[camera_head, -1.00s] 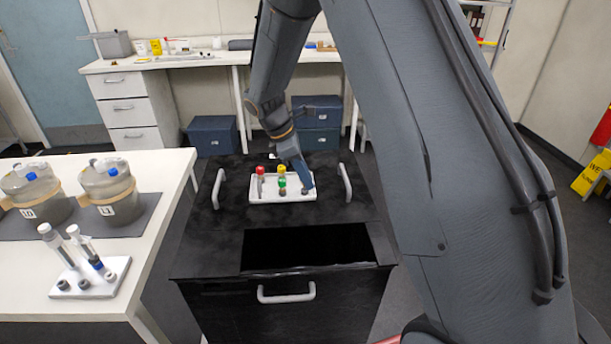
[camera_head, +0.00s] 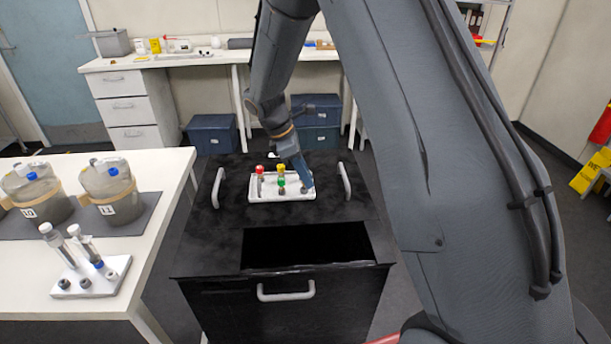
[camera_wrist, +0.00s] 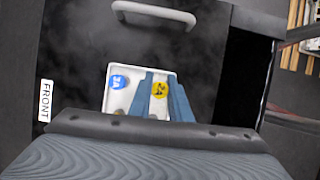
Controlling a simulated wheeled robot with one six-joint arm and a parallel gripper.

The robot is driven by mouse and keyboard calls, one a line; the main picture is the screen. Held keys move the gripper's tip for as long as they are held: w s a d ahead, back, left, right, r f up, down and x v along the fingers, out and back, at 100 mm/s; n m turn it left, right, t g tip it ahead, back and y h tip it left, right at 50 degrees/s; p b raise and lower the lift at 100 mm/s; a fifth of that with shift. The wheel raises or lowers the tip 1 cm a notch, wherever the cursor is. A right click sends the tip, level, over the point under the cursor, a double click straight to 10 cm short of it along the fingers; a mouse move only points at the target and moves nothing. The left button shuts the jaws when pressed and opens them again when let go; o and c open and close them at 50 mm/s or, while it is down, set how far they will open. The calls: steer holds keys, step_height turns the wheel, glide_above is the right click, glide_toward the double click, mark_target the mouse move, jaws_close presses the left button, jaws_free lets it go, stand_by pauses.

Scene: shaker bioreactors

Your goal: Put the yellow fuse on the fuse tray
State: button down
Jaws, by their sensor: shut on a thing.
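The white fuse tray (camera_head: 262,200) sits on the black bench top, with fuses with red, yellow and green tops standing in it. My gripper (camera_head: 306,187) points down at the tray's right end. In the wrist view, my gripper (camera_wrist: 163,95) has its two blue-grey fingers on either side of a yellow-topped fuse (camera_wrist: 160,90) and is shut on it. The fuse is over the tray's near right corner. I cannot tell whether it touches the tray. A blue-topped fuse (camera_wrist: 119,82) stands beside it in the tray (camera_wrist: 132,69); my gripper hides it in the head view.
White handles (camera_head: 345,182) and (camera_head: 218,188) flank the tray. An open dark recess (camera_head: 305,247) lies in front of it. The white table (camera_head: 30,290) at left holds bottles and a small tube rack (camera_head: 90,280). The bench top left of the recess is clear.

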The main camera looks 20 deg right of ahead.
steer(key=shift+f, duration=1.05)
stand_by(1.1)
steer(key=c, duration=1.6)
jaws_free()
steer(key=shift+o, duration=0.2)
steer(key=s+b+v, duration=0.1)
steer(key=b+v, duration=0.1)
steer(key=v, duration=0.6)
steer(key=s+d+f+m+t+y, duration=0.1)
steer(key=s+m+y, duration=0.1)
steer(key=s+m, duration=0.6)
steer(key=s+d+f+m+y, duration=0.1)
steer(key=s+m+y, duration=0.1)
steer(key=s+m, duration=0.6)
steer(key=s, duration=0.7)
steer(key=shift+s+d+t+y, duration=0.25)
steer(key=shift+d+t+y, duration=0.05)
steer(key=shift+d+t, duration=0.1)
